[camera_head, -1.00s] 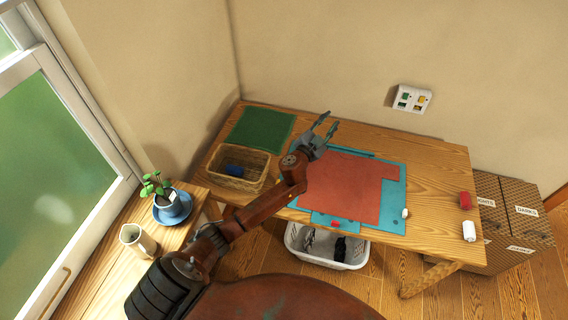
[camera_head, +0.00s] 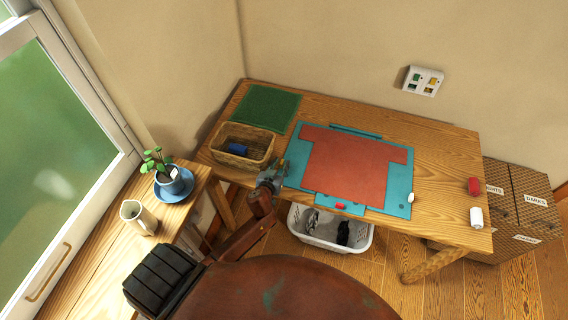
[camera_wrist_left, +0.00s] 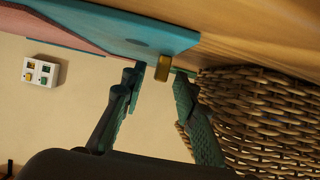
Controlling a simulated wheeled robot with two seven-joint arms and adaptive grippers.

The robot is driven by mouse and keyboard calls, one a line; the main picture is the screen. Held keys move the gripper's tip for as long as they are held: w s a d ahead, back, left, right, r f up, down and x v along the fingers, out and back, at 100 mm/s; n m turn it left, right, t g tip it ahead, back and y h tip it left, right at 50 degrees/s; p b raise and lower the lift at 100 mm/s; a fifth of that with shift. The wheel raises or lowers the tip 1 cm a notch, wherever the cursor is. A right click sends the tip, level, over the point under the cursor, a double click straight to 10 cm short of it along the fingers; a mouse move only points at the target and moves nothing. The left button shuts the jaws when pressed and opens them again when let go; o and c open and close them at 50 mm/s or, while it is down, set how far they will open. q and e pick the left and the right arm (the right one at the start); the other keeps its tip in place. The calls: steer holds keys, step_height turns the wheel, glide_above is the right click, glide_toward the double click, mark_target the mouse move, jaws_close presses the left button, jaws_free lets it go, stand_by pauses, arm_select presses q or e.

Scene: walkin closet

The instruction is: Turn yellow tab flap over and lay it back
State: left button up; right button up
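A teal sheet (camera_head: 296,155) with a red T-shaped panel (camera_head: 350,165) lies on the wooden table. In the left wrist view, a small yellow tab (camera_wrist_left: 163,68) sticks out from the edge of the teal piece (camera_wrist_left: 150,32). I cannot make out the yellow tab in the head view, where my left gripper covers part of that area. My left gripper (camera_head: 281,171) is at the front left corner of the teal sheet. In its wrist view, its fingers (camera_wrist_left: 158,82) are apart, with the tab just beyond and between their tips. My right gripper is not in view.
A wicker basket (camera_head: 222,154) holding a blue item (camera_head: 237,149) stands close left of my left gripper. A green mat (camera_head: 265,108) lies behind it. A red tab (camera_head: 341,206) is at the sheet's front. Red (camera_head: 473,187) and white (camera_head: 476,217) rolls stand at the right.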

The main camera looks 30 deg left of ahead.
arm_select(q)
steer(key=shift+x, duration=1)
steer(key=shift+c, duration=0.2)
jaws_close()
